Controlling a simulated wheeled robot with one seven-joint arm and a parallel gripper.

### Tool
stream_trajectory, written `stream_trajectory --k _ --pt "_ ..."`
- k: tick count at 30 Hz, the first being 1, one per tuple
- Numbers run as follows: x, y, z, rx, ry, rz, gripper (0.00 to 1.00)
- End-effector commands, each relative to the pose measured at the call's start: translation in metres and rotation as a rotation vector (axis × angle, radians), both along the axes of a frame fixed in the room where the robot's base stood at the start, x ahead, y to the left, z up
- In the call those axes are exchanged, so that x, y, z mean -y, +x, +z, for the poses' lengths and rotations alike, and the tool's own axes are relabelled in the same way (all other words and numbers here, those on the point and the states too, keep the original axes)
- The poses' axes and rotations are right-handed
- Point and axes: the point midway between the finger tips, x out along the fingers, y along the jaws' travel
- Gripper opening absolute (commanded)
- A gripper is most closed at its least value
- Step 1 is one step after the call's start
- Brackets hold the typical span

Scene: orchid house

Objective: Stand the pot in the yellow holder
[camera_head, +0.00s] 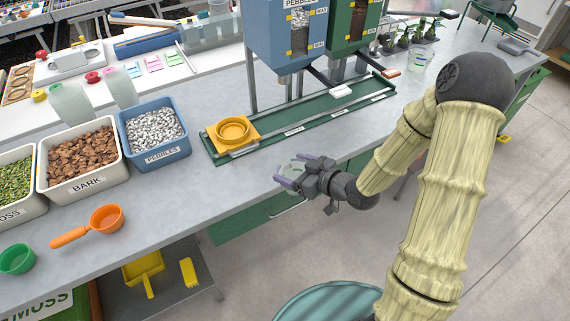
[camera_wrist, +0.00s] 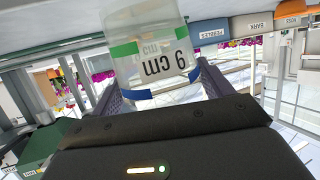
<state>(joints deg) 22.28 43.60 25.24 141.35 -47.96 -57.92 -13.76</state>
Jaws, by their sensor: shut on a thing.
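A clear pot (camera_wrist: 147,40) with a green band and a "9 cm" mark is between my gripper's two fingers in the wrist view, and its mark reads upside down there. My gripper (camera_head: 289,174) is shut on the pot, off the front edge of the bench. In the head view the clear pot is small and hard to make out between the fingers. The yellow holder (camera_head: 249,146), a square plate with a round raised ring, sits at the left end of the green rail tray, up and left of my gripper. Its ring looks empty.
The green rail tray (camera_head: 297,131) runs along the bench under the blue and green dispensers (camera_head: 283,45). Bins of pebbles (camera_head: 186,148), bark and moss stand to the left. An orange scoop (camera_head: 106,219) lies in front of them.

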Motion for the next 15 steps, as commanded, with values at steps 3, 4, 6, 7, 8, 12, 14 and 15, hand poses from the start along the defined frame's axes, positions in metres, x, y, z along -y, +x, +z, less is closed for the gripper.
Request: stream_trajectory --k 3,4,6,7,8,12,14,15 --pt "0.018 0.004 -0.021 -0.009 0.000 -0.112 0.54" --pt "0.025 0.006 -0.029 -0.012 0.003 -0.156 0.54" --pt "0.041 0.011 -0.047 -0.014 0.001 -0.258 0.54" --pt "0.049 0.013 -0.055 -0.012 0.001 -0.306 0.54" --pt "0.057 0.016 -0.063 -0.012 -0.002 -0.352 0.54" --pt "0.089 0.027 -0.093 -0.007 -0.002 -0.547 0.54" --pt "0.100 0.031 -0.104 -0.005 -0.002 -0.617 0.54" --pt "0.107 0.033 -0.111 -0.005 -0.003 -0.662 0.54"
